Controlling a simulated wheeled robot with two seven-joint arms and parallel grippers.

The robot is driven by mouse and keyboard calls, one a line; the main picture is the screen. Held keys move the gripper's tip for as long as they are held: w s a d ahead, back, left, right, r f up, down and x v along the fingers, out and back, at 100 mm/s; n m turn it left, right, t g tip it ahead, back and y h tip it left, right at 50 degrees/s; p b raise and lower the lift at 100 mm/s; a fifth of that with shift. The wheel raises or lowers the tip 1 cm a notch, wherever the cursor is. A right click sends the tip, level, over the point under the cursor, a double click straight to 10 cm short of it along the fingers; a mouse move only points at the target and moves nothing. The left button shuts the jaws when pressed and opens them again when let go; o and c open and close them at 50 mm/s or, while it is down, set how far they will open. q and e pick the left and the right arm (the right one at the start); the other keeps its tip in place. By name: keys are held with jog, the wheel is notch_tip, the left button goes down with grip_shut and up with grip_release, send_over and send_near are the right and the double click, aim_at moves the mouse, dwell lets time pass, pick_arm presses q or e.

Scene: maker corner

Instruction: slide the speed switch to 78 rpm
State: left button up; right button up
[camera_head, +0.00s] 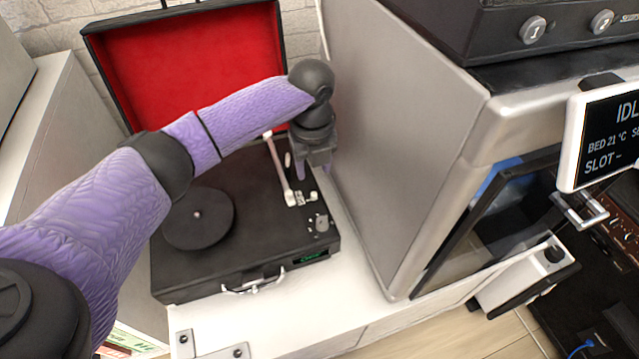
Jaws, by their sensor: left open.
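A black suitcase record player (262,243) stands on the white counter with its red-lined lid (190,75) open at the back. Its round black platter (198,217) is at the left, bare of any record. The pale tonearm (278,172) runs along the right part of the deck. Small controls (319,223) sit at the deck's front right; which one is the speed switch is too small to tell. My left gripper (314,172) points down over the deck's right side, right of the tonearm, open and empty. It hides part of the deck there. My right gripper is not in view.
A tall grey machine (400,130) stands close on the right of the record player. A white-framed screen (608,135) juts out at the far right. A front latch handle (253,283) sticks out from the player's case. The counter in front (300,315) has free room.

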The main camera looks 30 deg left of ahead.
aim_at(314, 193)
pick_arm(q)
notch_tip(314, 193, down, 8)
jog(key=b, duration=0.4)
jog(key=shift+r, duration=0.3)
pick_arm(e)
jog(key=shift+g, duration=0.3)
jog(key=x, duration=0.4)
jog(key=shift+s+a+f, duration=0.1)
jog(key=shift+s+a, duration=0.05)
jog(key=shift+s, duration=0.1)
pick_arm(q)
grip_shut()
